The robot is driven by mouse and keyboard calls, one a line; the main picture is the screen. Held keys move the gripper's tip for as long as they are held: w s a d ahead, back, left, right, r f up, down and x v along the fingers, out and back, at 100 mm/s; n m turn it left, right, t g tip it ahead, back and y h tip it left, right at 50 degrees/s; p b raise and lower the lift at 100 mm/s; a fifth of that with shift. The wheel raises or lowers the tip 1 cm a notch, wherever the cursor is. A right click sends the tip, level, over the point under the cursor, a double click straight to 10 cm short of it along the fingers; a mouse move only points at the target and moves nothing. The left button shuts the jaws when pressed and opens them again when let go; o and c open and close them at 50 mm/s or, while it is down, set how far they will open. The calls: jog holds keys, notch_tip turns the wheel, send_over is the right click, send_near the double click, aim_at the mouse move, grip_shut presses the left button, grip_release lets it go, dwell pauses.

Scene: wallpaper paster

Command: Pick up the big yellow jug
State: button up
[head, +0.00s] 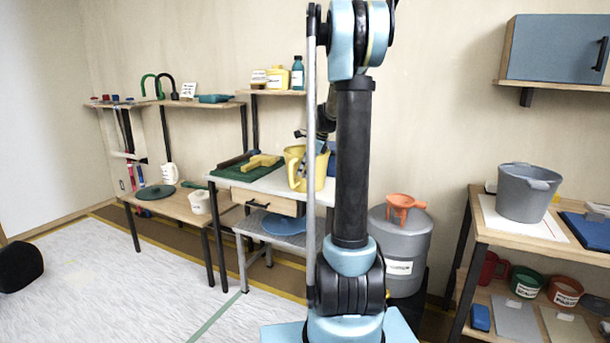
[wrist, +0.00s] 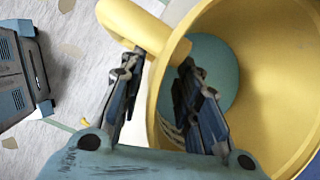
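The big yellow jug (head: 295,170) stands upright at the right end of the white-topped table (head: 284,181) in the head view, its handle towards me. My arm hides its right side. In the wrist view the jug (wrist: 275,85) fills the right half, and its handle (wrist: 145,27) runs to the upper left. My gripper (wrist: 160,68) is open across the jug's rim beside the handle. The left finger is outside the jug and the right finger is over its opening. A gap shows between the fingers. In the head view my arm mostly hides the gripper.
A yellow tool (head: 263,161) lies on a green mat (head: 228,171) left of the jug. A grey bucket (head: 526,190) stands on the right bench. The floor at front left is mostly clear.

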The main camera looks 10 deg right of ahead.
jog(key=shift+c, duration=0.6)
grip_shut()
jog(key=shift+r, duration=0.1)
